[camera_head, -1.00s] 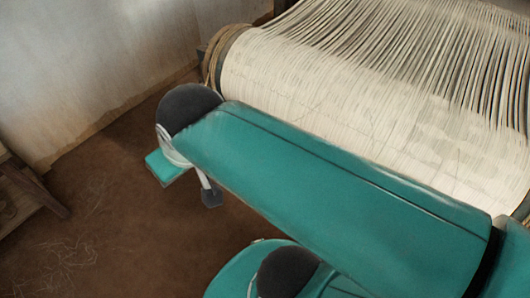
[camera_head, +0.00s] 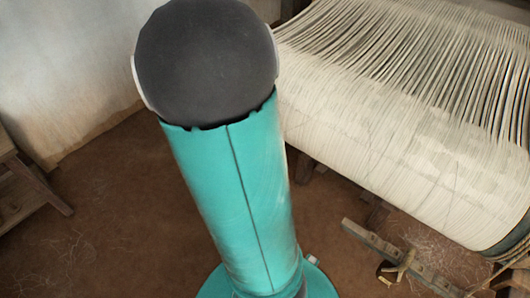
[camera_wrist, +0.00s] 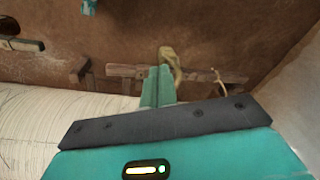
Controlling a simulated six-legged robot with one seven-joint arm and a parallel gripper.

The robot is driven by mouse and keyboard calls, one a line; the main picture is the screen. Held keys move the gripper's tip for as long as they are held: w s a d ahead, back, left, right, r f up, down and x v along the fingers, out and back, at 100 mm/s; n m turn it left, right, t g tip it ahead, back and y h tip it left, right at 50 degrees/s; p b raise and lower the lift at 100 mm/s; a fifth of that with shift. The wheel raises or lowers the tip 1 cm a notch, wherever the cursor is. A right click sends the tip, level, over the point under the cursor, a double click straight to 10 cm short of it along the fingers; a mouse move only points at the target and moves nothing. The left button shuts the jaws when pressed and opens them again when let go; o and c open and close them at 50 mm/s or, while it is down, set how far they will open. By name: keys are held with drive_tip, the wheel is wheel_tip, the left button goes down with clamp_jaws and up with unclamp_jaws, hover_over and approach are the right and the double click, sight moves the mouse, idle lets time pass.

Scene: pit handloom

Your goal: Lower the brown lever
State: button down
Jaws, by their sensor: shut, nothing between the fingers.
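A brown, forked lever-like piece (camera_head: 402,266) stands on a wooden rail at the lower right of the head view. I cannot tell for sure that it is the brown lever. In the wrist view, a tan-brown curved piece (camera_wrist: 168,57) rises from a rail, just beyond my fingertips. My gripper (camera_wrist: 158,72) is shut and empty, its teal fingers pointing at the rail. The curved piece shows beside and above the fingertips; whether they touch is unclear. My gripper is not seen in the head view.
The cream warp roll (camera_head: 400,150) fills the right of the head view. The wooden rail (camera_head: 362,236) lies below it. A wooden stand (camera_head: 30,190) is at the left by the pale wall (camera_head: 60,90). The earthen floor (camera_head: 110,225) between is bare.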

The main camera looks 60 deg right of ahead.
drive_tip(key=s+d+f+m+g+h, duration=0.1)
drive_tip(key=s+d+f+m, duration=0.25)
drive_tip(key=d, duration=0.25)
drive_tip(key=s+d+f+m+g, duration=0.2)
drive_tip(key=s+d+f, duration=0.2)
drive_tip(key=d, duration=0.2)
drive_tip(key=shift+n, duration=0.25)
drive_tip(key=x, duration=1.3)
drive_tip(key=shift+d+f, duration=0.3)
drive_tip(key=shift+f, duration=0.05)
